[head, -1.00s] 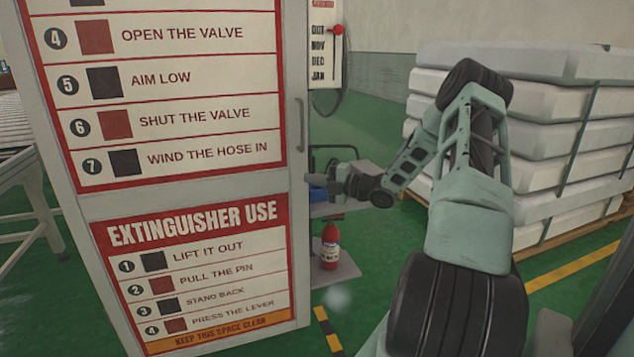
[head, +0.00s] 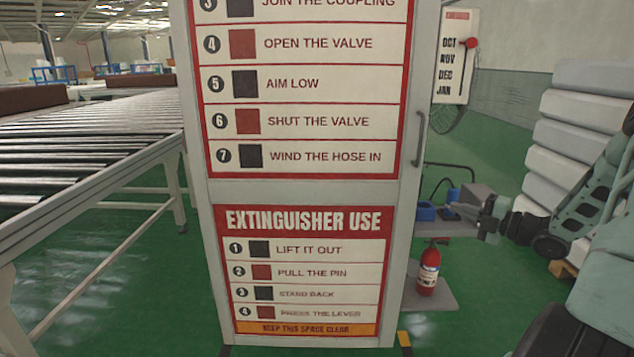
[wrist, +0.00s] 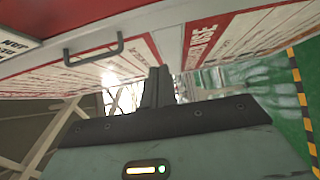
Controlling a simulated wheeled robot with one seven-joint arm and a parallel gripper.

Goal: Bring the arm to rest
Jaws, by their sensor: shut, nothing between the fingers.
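My gripper (head: 458,211) shows in the head view at the right, past the handle side of the tall sign-covered cabinet door (head: 195,150). Its fingers are shut and empty. In the wrist view the two dark fingers (wrist: 158,86) stand close together at the middle, with the door's dark handle (wrist: 93,49) to their upper left. My arm comes in from the right edge of the head view, and part of it is cut off there.
A red extinguisher (head: 428,272) stands on a low grey base below my gripper. A roller conveyor (head: 80,150) runs along the left. Green floor (head: 130,275) is open between conveyor and door.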

